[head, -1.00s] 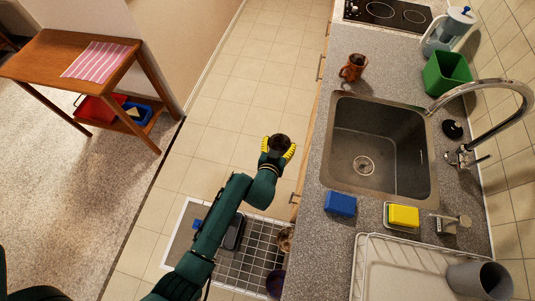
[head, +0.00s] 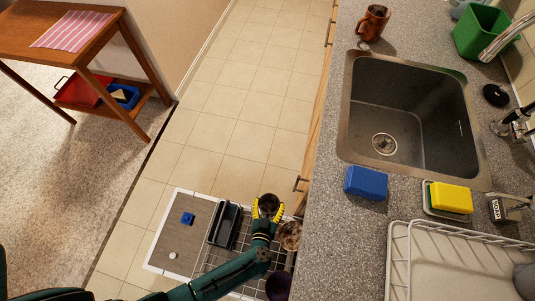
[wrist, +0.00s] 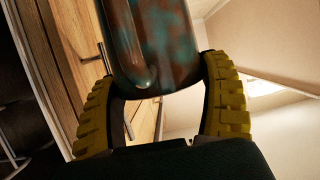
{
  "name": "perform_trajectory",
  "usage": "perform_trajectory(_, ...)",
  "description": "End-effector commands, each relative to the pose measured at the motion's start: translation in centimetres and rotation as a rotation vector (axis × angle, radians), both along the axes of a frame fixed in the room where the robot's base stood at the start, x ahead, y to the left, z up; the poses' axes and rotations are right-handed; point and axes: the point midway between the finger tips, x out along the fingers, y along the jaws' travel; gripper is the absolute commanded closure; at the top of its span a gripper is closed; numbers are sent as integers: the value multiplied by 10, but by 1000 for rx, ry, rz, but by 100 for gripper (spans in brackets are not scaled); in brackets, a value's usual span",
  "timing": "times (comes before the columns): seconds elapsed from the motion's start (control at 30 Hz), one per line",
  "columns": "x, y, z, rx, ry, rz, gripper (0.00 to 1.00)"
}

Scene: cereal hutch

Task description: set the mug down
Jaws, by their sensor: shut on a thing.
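My gripper (head: 268,207) is shut on a mug, its yellow fingers on either side. From above, the held mug (head: 269,203) shows as a dark round opening over the wire rack beside the counter. In the wrist view the mug (wrist: 150,45) is mottled brown and teal, with its handle facing the camera; its upper end is cut off by the frame. I cannot tell whether it touches anything below. Another brown mug (head: 373,22) stands on the counter beyond the sink.
The white-framed rack (head: 205,262) holds a black container (head: 226,226), a brownish round vessel (head: 290,235) close right of my gripper, and a purple one (head: 278,286). The counter (head: 335,225) edge is to the right. Blue (head: 366,182) and yellow (head: 451,197) sponges lie near the sink (head: 410,110).

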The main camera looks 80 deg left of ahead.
Motion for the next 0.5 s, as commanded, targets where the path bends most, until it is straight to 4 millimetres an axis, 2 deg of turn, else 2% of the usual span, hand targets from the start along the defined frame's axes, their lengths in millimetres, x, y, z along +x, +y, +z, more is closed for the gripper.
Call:
perform_trajectory(0.03,-10,-14,-50,2,5,-6,61)
perform_trajectory(0.1,-27,-27,-83,2,2,-2,61)
perform_trajectory(0.2,-49,-39,-120,2,-3,-5,61)
perform_trajectory(0.33,-67,-47,-146,2,-5,-24,61)
perform_trajectory(0.5,-74,-49,-150,2,-8,-46,61)
